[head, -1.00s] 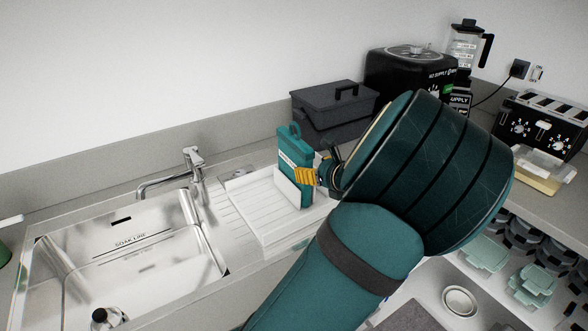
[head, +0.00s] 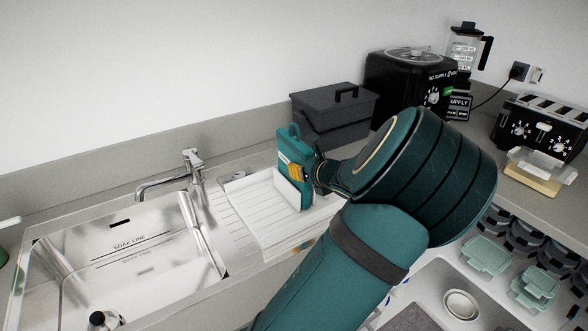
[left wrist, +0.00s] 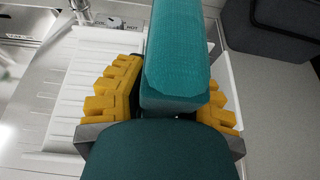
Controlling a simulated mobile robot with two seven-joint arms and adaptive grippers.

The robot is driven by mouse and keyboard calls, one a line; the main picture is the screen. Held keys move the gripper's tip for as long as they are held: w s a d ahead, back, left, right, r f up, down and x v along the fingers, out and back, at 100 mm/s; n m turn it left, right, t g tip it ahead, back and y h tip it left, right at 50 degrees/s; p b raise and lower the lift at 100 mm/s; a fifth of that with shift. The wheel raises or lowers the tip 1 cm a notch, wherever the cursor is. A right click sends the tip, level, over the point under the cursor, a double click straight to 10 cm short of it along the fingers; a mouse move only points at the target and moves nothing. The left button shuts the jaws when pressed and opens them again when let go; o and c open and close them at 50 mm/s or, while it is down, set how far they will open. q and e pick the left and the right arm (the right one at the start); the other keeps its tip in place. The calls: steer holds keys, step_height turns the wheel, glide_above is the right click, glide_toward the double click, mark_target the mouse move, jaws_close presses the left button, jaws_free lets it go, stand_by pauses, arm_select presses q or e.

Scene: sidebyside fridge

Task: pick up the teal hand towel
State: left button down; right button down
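The teal hand towel (head: 290,146) stands upright, folded, in a white holder at the right side of the draining area, with a loop at its top. In the left wrist view, the towel (left wrist: 178,60) fills the middle between my yellow fingers. My left gripper (head: 299,172) reaches it from the right; in the left wrist view the gripper (left wrist: 172,105) has one finger on each side of the towel. The fingers look spread, with little gap to the cloth; firm contact is not visible. The fingertips are partly hidden in the head view. My right gripper is not in view.
A white ribbed drying rack (head: 262,212) lies beside the steel sink (head: 130,262) with its tap (head: 190,165). A dark grey lidded bin (head: 333,115) stands close behind the towel. A black appliance (head: 400,85) and toaster (head: 540,125) are farther right.

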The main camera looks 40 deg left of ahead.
mark_target(299, 133)
arm_select(q)
steer(key=shift+r, duration=0.1)
stand_by(0.3)
step_height(299, 133, up, 10)
steer(key=p, duration=0.3)
steer(key=c, duration=1.3)
jaws_free()
steer(key=shift+c, duration=0.2)
steer(key=c, duration=0.4)
